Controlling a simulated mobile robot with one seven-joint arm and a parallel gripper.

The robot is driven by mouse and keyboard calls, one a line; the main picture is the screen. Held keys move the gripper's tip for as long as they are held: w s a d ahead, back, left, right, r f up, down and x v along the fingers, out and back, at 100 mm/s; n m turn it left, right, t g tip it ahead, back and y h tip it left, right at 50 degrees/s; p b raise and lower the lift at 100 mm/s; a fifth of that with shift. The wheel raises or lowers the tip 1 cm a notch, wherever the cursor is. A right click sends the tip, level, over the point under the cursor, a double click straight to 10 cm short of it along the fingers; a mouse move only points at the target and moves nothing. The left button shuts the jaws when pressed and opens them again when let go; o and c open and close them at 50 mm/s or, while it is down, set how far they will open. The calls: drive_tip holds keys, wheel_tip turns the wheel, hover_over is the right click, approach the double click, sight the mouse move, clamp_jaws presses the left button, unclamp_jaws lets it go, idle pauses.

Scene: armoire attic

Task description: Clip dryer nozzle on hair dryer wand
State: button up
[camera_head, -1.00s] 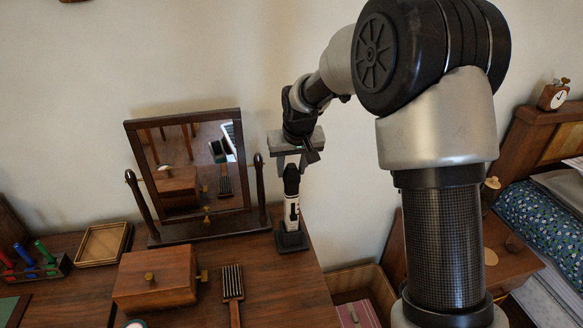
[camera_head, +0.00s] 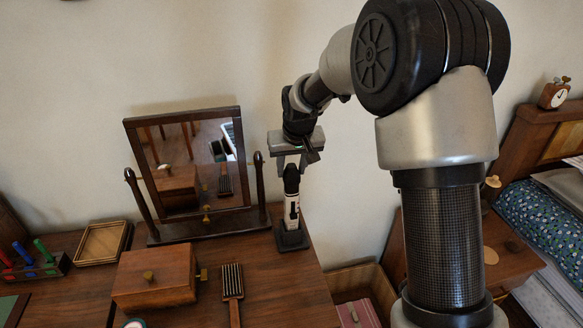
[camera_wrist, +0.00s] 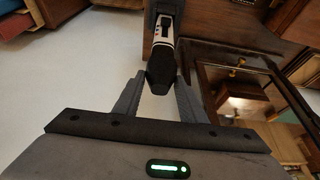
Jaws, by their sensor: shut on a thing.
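The hair dryer wand (camera_head: 291,212) is a white-and-black stick standing upright in a dark square stand at the dresser's right back corner. The dark tapered dryer nozzle (camera_head: 291,180) is at the wand's top end, in line with it; I cannot tell whether it is clipped. My gripper (camera_head: 291,163) is right above, pointing down, its fingers at the nozzle's tip. In the wrist view the nozzle (camera_wrist: 162,68) lies between the two grey fingers, and the wand (camera_wrist: 163,35) extends beyond it. My gripper is shut on the nozzle; the exact contact is unclear.
A tilting mirror (camera_head: 190,165) stands close to the left of the wand. A wooden box (camera_head: 155,278) and a hairbrush (camera_head: 232,282) lie in front. A tray (camera_head: 102,243) is at left. The dresser's right edge is near the stand, with an open box (camera_head: 365,282) below.

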drive_tip(key=shift+f+b, duration=0.3)
idle(0.5)
drive_tip(key=o, duration=1.7)
drive_tip(key=shift+c, duration=0.2)
drive_tip(key=shift+r, duration=0.2)
drive_tip(key=shift+r+p, duration=1.9)
drive_tip(key=shift+r, duration=0.95)
clamp_jaws()
